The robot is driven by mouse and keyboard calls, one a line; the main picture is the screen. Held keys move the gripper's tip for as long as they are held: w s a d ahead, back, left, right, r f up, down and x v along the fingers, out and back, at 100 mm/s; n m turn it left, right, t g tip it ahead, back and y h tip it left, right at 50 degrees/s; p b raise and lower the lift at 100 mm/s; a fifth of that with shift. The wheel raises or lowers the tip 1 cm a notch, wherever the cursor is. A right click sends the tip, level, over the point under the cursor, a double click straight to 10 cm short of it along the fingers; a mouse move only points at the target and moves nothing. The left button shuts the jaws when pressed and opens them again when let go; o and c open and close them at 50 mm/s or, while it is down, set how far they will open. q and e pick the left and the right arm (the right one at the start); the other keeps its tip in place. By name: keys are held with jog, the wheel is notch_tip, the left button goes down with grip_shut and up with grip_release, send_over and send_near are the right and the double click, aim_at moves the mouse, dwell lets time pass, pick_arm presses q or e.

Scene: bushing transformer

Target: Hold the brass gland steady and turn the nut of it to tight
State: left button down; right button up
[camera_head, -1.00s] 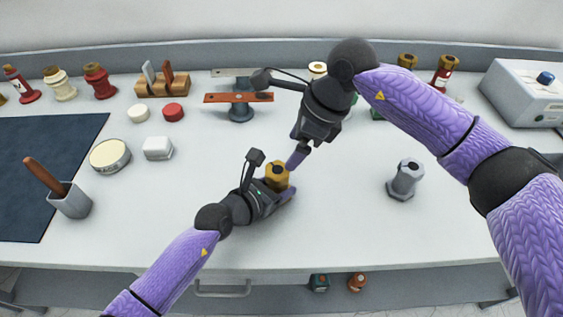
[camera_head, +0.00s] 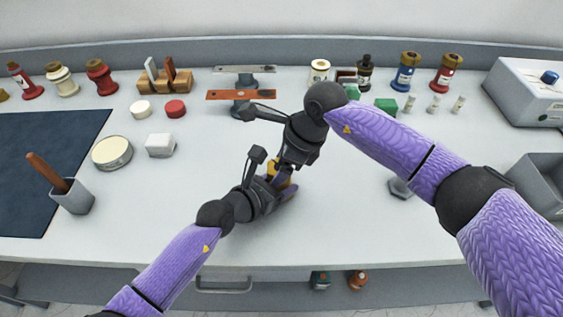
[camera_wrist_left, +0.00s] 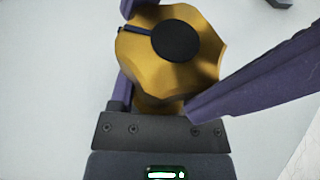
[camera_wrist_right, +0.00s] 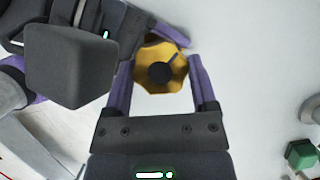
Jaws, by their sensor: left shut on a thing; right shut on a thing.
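The brass gland (camera_head: 279,168) stands upright near the middle of the white table, mostly hidden by my grippers in the head view. Its scalloped nut with a black centre and a dark line shows in the left wrist view (camera_wrist_left: 205,60) and right wrist view (camera_wrist_right: 152,52). My left gripper (camera_head: 285,186) is shut on the gland low down, from the lower left. My right gripper (camera_wrist_right: 160,72) reaches down from above and is shut on the nut, a finger on each side. The exact contact is hard to see.
A grey gland-like piece (camera_head: 399,188) stands to the right, partly behind my right arm. A stand with a copper bar (camera_head: 241,95) is behind the grippers. A grey bin (camera_head: 540,184) is at the right edge. Table room in front is clear.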

pick_arm(q)
jog(key=shift+s+f, duration=0.15)
jog(key=shift+f, duration=0.2)
jog(key=shift+a, duration=0.1)
pick_arm(e)
jog(key=shift+s+m+t+h, duration=0.1)
jog(key=shift+m+t+h, duration=0.35)
jog(key=shift+m, duration=1.05)
jog(key=shift+m+t+h, duration=0.15)
jog(key=shift+m+t, duration=0.5)
jog(key=shift+m, duration=0.85)
jog(key=o, duration=1)
jog(key=v, duration=1.2)
jog(key=shift+s, duration=0.1)
